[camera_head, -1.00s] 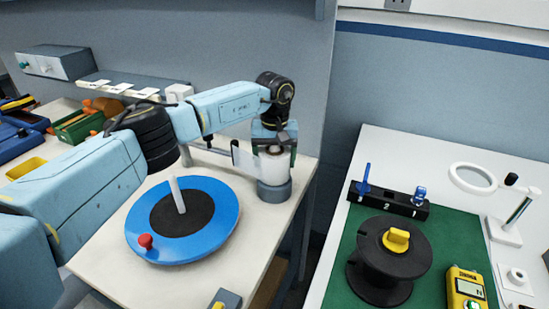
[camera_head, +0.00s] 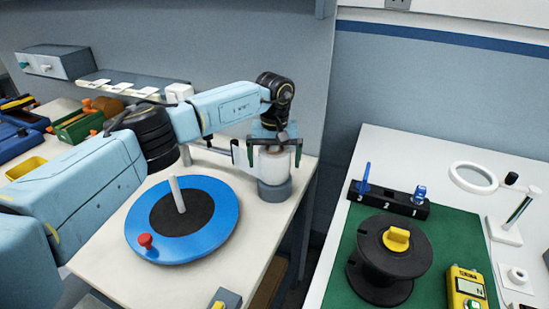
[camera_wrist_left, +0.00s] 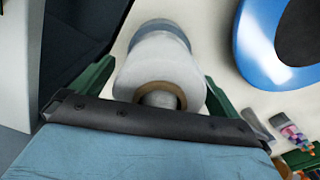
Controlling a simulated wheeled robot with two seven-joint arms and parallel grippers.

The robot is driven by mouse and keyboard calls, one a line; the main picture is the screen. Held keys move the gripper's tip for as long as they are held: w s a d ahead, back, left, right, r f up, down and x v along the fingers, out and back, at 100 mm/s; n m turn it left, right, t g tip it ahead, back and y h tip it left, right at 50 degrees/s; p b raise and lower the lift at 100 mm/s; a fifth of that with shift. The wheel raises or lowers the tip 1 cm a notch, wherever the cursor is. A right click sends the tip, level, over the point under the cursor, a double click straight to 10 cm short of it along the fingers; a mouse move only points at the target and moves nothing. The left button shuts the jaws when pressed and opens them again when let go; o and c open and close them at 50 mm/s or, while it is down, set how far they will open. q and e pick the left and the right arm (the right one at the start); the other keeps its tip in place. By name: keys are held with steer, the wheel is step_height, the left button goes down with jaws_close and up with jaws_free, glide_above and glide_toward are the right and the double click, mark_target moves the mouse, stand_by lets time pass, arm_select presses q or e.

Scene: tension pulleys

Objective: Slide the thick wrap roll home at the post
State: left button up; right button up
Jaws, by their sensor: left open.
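The thick white wrap roll (camera_head: 273,165) stands upright on a round grey base (camera_head: 275,191) at the table's back right corner. In the left wrist view the roll (camera_wrist_left: 160,65) shows a brown core ring with a grey post (camera_wrist_left: 160,99) inside it. The grey base also shows beyond the roll (camera_wrist_left: 160,26). My left gripper (camera_head: 274,155) is open, with one green-dark finger on each side of the roll's upper part. Its palm is over the roll's top and hides it in the head view. Whether the fingers touch the roll cannot be told. My right gripper is not in view.
A blue turntable (camera_head: 223,210) with a dark centre, white post (camera_head: 177,195) and red knob (camera_head: 145,240) is left of the roll. A grey wall is close behind. A gap separates this table from the right bench, which holds a black spool (camera_head: 385,261).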

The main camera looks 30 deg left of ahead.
arm_select(q)
step_height(320, 180, up, 6)
steer(key=shift+f, duration=0.15)
step_height(320, 180, up, 7)
steer(key=shift+r+p, duration=0.1)
steer(key=shift+p, duration=0.2)
steer(key=shift+r, duration=0.3)
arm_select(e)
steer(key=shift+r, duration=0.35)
arm_select(q)
steer(key=shift+r, duration=0.1)
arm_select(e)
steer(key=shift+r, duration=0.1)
